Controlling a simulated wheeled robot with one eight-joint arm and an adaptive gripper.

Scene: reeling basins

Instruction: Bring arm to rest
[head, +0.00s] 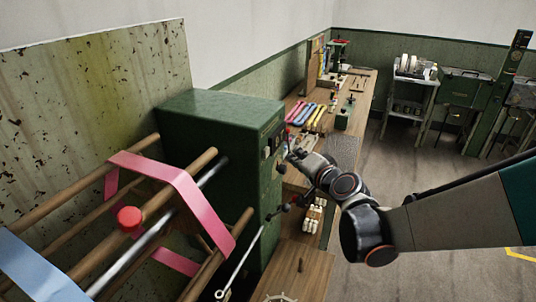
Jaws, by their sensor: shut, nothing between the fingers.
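My arm reaches in from the right edge in the head view, bent at its dark round wrist joints. My gripper (292,154) is at the far end of the arm, small and partly hidden by my own wrist. It is shut and holds nothing. It is close in front of the control side of the green machine cabinet (205,135); I cannot tell whether it touches the panel.
Left of the cabinet is a reel with wooden bars (200,165), a pink band (178,182) and a blue band (38,270). A wooden workbench (357,100) with coloured skeins (318,115) runs behind. A trolley (408,95) stands farther back. The right floor (440,150) is open.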

